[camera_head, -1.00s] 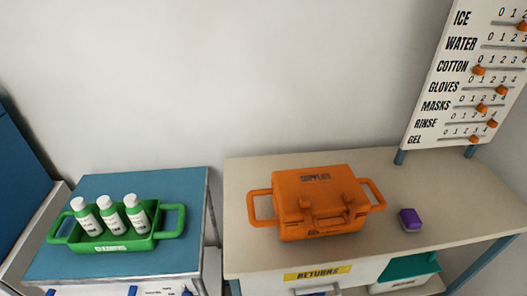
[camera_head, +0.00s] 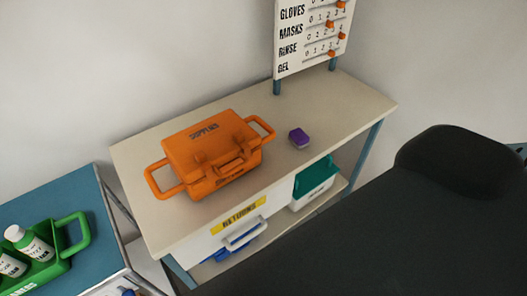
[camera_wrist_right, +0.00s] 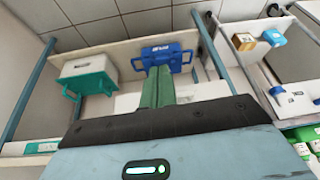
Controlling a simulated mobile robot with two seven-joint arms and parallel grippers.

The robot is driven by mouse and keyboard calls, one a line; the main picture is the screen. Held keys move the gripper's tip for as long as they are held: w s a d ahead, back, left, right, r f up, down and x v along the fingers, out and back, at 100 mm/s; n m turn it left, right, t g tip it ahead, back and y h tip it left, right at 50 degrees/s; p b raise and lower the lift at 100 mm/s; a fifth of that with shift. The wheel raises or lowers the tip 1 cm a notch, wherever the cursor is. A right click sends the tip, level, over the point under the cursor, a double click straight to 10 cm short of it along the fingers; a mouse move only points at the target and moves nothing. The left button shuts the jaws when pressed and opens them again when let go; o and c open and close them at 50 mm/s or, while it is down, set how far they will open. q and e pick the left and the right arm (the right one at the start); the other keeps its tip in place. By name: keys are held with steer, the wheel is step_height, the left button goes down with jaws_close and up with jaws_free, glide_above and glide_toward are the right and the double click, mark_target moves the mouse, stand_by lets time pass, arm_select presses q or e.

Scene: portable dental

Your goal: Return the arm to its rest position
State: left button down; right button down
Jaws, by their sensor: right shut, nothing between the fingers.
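My right gripper (camera_wrist_right: 158,88) shows in the right wrist view, with its two green fingers shut together and nothing between them. Its tips are in front of a blue case (camera_wrist_right: 168,56) with a white label; I cannot tell the gap from this view. Neither gripper shows in the head view, and my left gripper is in no view.
An orange supplies case (camera_head: 205,160) and a purple box (camera_head: 299,138) stand on the beige table (camera_head: 340,110). A black padded chair (camera_head: 440,215) fills the right. A green bottle caddy (camera_head: 40,272) is at left.

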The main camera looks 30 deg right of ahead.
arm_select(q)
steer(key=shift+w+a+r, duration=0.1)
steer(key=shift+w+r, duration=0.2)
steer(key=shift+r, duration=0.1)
arm_select(e)
steer(key=f+t, duration=0.1)
steer(key=w+a+f+t, duration=0.1)
steer(key=t, duration=0.1)
steer(key=w+t+y, duration=0.1)
steer(key=shift+w+a+f, duration=0.2)
steer(key=shift+f, duration=0.2)
stand_by(0.6)
